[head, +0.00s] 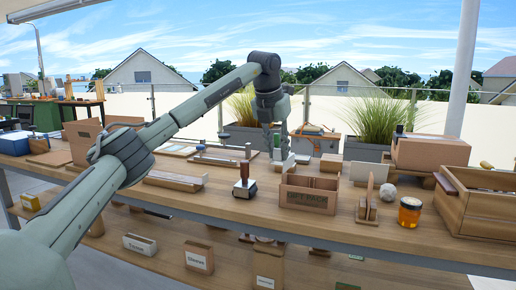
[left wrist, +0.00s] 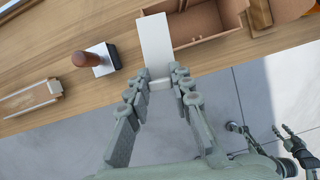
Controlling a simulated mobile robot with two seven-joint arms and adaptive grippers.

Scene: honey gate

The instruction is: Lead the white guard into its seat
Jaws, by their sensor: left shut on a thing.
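The white guard (left wrist: 156,42) is a flat white panel between the fingertips of my left gripper (left wrist: 160,84) in the left wrist view. My left gripper is shut on its near end. In the head view the left gripper (head: 277,146) hangs over the table, with the white guard (head: 284,168) below it, behind the left end of the open cardboard box (head: 308,197). I cannot tell whether the guard touches the box or the table. I cannot make out its seat for certain. A dark jointed gripper, seemingly my right (left wrist: 286,140), shows small at the lower right of the left wrist view.
A stamp-like block with a brown handle (head: 245,182) stands left of the box. A long low tray (head: 175,181) lies farther left. A slotted wooden stand (head: 367,205), honey jar (head: 409,212) and wooden crate (head: 480,205) are at right. The table's front edge is clear.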

